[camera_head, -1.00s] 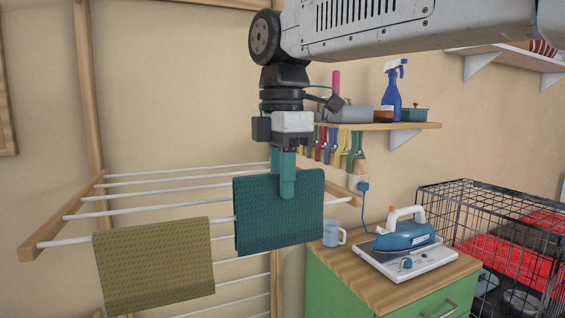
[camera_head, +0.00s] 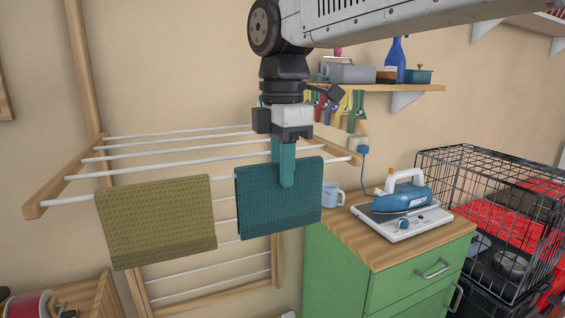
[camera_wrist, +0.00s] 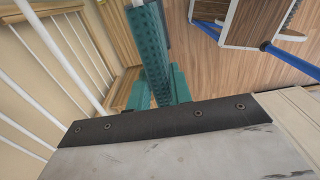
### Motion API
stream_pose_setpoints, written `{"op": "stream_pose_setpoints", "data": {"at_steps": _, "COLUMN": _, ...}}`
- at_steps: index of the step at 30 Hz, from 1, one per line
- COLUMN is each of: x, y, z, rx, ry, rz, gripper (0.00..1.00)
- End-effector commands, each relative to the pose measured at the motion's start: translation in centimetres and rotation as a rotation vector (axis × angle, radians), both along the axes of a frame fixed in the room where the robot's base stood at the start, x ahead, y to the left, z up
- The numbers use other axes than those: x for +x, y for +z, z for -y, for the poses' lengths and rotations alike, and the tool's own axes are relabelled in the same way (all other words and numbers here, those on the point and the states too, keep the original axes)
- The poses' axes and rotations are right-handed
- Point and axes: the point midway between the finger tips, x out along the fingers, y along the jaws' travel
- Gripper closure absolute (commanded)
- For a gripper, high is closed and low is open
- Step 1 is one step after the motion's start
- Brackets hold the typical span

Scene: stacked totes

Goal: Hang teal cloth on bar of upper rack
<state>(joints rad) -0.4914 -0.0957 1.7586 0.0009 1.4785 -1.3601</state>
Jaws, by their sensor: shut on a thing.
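The teal cloth (camera_head: 262,212) is folded, with its top edge about level with the front bar (camera_head: 226,177) of the upper rack. That bar lines up with both sides of the cloth. In the wrist view the cloth (camera_wrist: 152,50) runs lengthwise between my two teal fingers, with a white bar end showing at its far edge. My gripper (camera_head: 281,172) points down and is shut on the cloth's top, one finger in front and one behind. The contact between bar and cloth is hidden under the fold.
An olive cloth (camera_head: 157,225) hangs on the same bar to the left, with a gap between. Several white bars lie behind. A green cabinet (camera_head: 333,268) with an iron (camera_head: 400,196) and mug (camera_head: 332,196) stands close right. A shelf (camera_head: 400,88) with hanging brushes is behind my gripper.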

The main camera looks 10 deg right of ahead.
Motion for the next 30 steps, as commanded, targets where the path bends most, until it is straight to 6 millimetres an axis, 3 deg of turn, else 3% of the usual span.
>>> {"op": "stream_pose_setpoints", "data": {"at_steps": 3, "x": 0.0, "y": 0.0, "z": 0.0, "rx": 0.000, "ry": 0.000, "rz": 0.000, "gripper": 1.00}}
{"op": "stream_pose_setpoints", "data": {"at_steps": 4, "x": 0.0, "y": 0.0, "z": 0.0, "rx": 0.000, "ry": 0.000, "rz": 0.000, "gripper": 0.71}}
{"op": "stream_pose_setpoints", "data": {"at_steps": 6, "x": 0.0, "y": 0.0, "z": 0.0, "rx": 0.000, "ry": 0.000, "rz": 0.000, "gripper": 0.53}}
{"op": "stream_pose_setpoints", "data": {"at_steps": 17, "x": 0.0, "y": 0.6, "z": 0.0, "rx": 0.000, "ry": 0.000, "rz": 0.000, "gripper": 0.53}}
{"op": "stream_pose_setpoints", "data": {"at_steps": 30, "x": 0.0, "y": 7.2, "z": 0.0, "rx": 0.000, "ry": 0.000, "rz": 0.001, "gripper": 0.53}}
